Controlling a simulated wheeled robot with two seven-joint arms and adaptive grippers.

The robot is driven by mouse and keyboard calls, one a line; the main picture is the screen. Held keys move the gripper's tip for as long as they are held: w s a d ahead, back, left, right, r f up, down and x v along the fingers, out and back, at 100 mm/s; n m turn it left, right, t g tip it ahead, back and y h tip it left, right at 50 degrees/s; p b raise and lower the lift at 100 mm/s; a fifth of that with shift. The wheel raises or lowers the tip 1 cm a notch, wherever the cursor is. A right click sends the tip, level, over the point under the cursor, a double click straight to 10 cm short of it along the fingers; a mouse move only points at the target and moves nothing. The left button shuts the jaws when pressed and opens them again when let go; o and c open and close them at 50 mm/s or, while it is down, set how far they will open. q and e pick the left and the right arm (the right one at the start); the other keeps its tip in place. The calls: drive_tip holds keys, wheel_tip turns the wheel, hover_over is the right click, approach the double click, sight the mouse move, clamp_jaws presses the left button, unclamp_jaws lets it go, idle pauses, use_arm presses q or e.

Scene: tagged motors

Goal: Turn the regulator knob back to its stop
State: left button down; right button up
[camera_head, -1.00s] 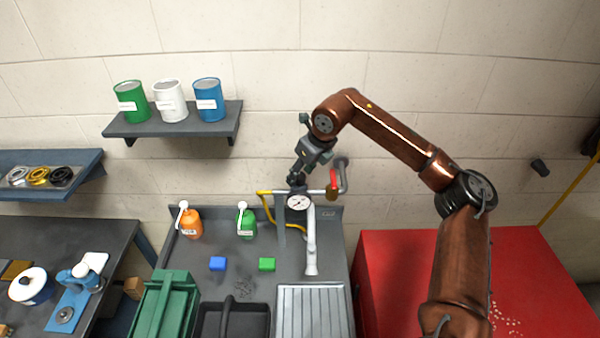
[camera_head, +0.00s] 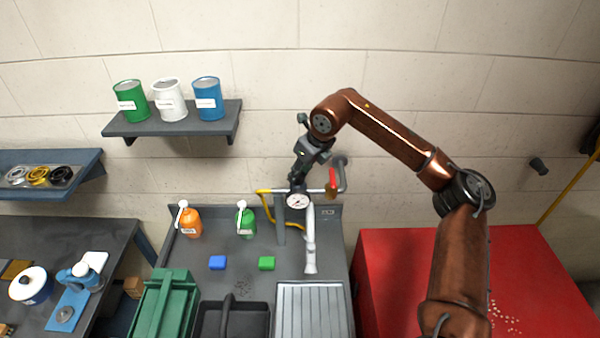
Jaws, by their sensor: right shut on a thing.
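The air line with a round white gauge (camera_head: 298,201) stands at the back of the grey bench. My right gripper (camera_head: 297,184) points down right behind and above the gauge and is shut. The regulator knob is hidden by the gripper, so its turn cannot be seen; the gripper appears shut on it. A red valve lever (camera_head: 332,183) sits on the pipe just right of the gripper. A yellow hose (camera_head: 265,205) runs off to the left of the gauge. My left gripper is not in view.
An orange bottle (camera_head: 189,222) and a green bottle (camera_head: 245,222) stand left of the gauge. A red cabinet (camera_head: 400,260) is at right.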

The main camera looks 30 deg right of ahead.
drive_tip(key=shift+n, duration=0.3)
drive_tip(key=n+y+p, duration=0.1)
drive_tip(key=n, duration=0.1)
drive_tip(key=n+p, duration=0.1)
drive_tip(key=n, duration=0.1)
drive_tip(key=shift+w+d+r+g+y, duration=0.1)
drive_tip(key=shift+g+y, duration=0.3)
drive_tip(key=n+g+p, duration=0.1)
drive_tip(key=n, duration=0.3)
drive_tip(key=shift+w+y, duration=0.1)
drive_tip(key=shift+y, duration=0.3)
drive_tip(key=n+p, duration=0.1)
drive_tip(key=n+g+p, duration=0.1)
drive_tip(key=n, duration=0.1)
drive_tip(key=shift+w+n+g+y, duration=0.1)
drive_tip(key=shift+n+g+y, duration=0.2)
drive_tip(key=n+g+p, duration=0.1)
drive_tip(key=n, duration=0.2)
drive_tip(key=n+g+p, duration=0.1)
drive_tip(key=n, duration=0.2)
drive_tip(key=shift+w+g+p, duration=0.2)
drive_tip(key=shift+g+p, duration=0.1)
drive_tip(key=shift+p, duration=0.05)
drive_tip(key=n+p, duration=0.1)
drive_tip(key=n, duration=0.1)
drive_tip(key=n+g+h+p, duration=0.1)
drive_tip(key=n, duration=0.2)
drive_tip(key=shift+g, duration=0.3)
drive_tip(key=shift+n+h, duration=0.3)
drive_tip(key=shift+n, duration=0.2)
